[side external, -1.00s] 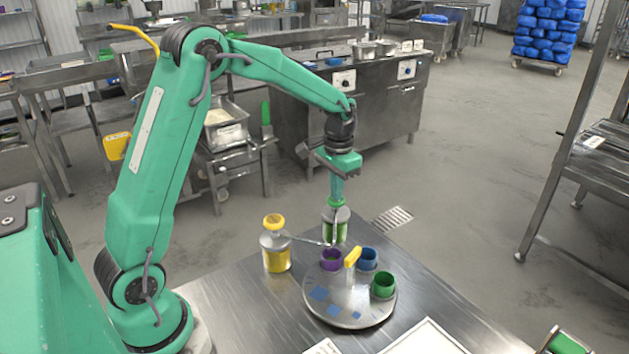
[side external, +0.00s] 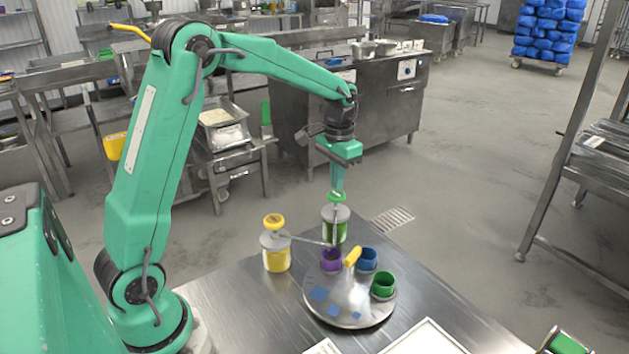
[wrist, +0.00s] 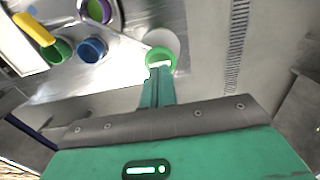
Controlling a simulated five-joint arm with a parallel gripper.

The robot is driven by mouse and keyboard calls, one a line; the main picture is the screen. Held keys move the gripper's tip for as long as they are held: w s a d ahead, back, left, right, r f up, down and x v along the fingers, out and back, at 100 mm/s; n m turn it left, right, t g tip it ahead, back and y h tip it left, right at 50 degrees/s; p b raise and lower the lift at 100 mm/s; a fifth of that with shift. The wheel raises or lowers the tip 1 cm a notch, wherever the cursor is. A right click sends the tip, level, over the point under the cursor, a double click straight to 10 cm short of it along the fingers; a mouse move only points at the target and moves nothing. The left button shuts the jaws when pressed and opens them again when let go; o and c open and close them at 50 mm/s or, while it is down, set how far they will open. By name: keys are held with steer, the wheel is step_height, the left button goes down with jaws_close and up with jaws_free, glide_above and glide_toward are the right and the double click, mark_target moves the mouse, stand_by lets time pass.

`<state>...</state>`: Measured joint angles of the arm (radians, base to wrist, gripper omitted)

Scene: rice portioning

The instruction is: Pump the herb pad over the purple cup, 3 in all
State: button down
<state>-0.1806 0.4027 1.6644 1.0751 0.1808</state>
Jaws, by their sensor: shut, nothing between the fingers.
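The herb dispenser (side external: 335,228) is a clear jar with green contents, a grey lid and a green pad (side external: 337,197) on top. The pad is up, above the lid; it also shows in the wrist view (wrist: 160,57). The purple cup (side external: 331,265) stands on the round turntable (side external: 345,317), under the dispenser's spout. In the wrist view the purple cup (wrist: 107,11) shows green inside. My gripper (side external: 337,189) is shut and empty, pointing down right over the pad. Its fingertips (wrist: 160,68) are at the pad; I cannot tell whether they touch it.
A yellow-topped dispenser (side external: 276,252) stands to the left. A blue cup (side external: 367,259), a green cup (side external: 383,285) and a yellow handle (side external: 352,257) are on the turntable, with blue marks. A white-bordered panel (side external: 425,338) lies at the front of the steel table.

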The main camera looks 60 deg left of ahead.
mark_target(336, 193)
steer(key=shift+f, duration=1.45)
stand_by(0.8)
steer(key=shift+r, duration=1.45)
steer(key=shift+f, duration=1.55)
steer(key=shift+r, duration=1.55)
steer(key=shift+r, duration=0.1)
steer(key=shift+r, duration=2.9)
